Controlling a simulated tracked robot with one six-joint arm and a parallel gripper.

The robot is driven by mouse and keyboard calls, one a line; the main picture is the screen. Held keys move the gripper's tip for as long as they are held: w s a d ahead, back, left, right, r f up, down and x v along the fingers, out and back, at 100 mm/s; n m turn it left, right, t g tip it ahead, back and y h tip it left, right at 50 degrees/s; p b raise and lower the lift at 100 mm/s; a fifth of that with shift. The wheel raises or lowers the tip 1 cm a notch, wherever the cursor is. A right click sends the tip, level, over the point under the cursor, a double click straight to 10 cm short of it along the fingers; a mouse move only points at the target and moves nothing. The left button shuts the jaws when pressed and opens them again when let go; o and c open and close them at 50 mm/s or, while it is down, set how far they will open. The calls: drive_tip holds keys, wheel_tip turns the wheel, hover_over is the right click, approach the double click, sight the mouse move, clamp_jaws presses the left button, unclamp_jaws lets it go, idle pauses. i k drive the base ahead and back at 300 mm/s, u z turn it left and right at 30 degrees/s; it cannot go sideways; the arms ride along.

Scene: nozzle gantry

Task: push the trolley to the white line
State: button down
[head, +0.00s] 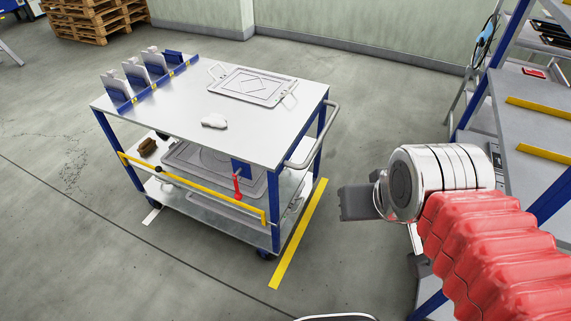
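The trolley (255,140) stands in the middle of the head view, with a pale flat top, blue legs and lower shelves. Its grey push handle (316,140) is on the right end. A short piece of a white line (152,215) shows on the floor by the trolley's left end; the rest is hidden under or behind the trolley. My gripper (355,203), dark grey on a silver wrist, is to the right of the trolley, in front of the handle and apart from it in the picture. Its fingers are seen side-on, so their opening does not show.
A yellow floor line (298,235) runs along the trolley's right end. A tray (253,86), a white item (214,121) and a blue rack (152,82) are on its top. A yellow bar (190,188) crosses its near side. A blue-framed shelf (535,130) stands right. Floor left is clear.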

sight(174, 105)
drive_tip(key=i, duration=1)
drive_tip(key=u, duration=1.8)
drive_tip(key=k, duration=0.45)
drive_tip(key=u, duration=0.1)
